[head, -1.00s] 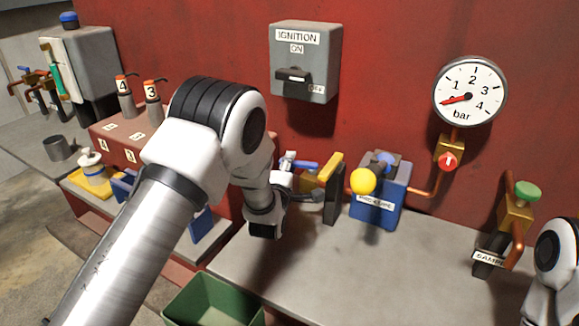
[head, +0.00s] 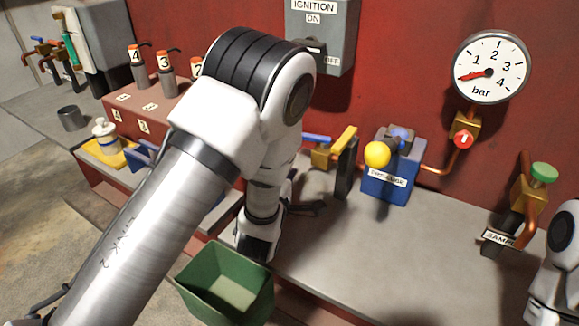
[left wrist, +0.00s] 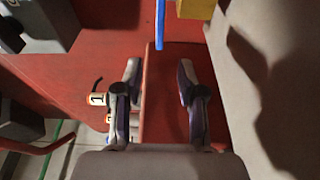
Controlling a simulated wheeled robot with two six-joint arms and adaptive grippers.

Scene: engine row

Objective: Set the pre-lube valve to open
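A brass valve body (head: 321,158) with a blue lever (head: 317,138) stands on the bench beside a yellow bar (head: 345,139). I cannot read a label naming it as the pre-lube valve. The blue lever also shows at the top of the left wrist view (left wrist: 160,25), by a yellow block (left wrist: 196,8). My left gripper (left wrist: 158,70) is open and empty, its fingers spread short of the lever. In the head view its fingers (head: 305,208) are low over the bench edge, nearer me than the valve. My right gripper is out of view.
A blue box (head: 388,185) with a yellow knob (head: 377,154) stands right of the valve. A gauge (head: 491,69) and ignition switch (head: 318,38) are on the red wall. A green bin (head: 225,285) is below the left gripper. Bench room is free in front.

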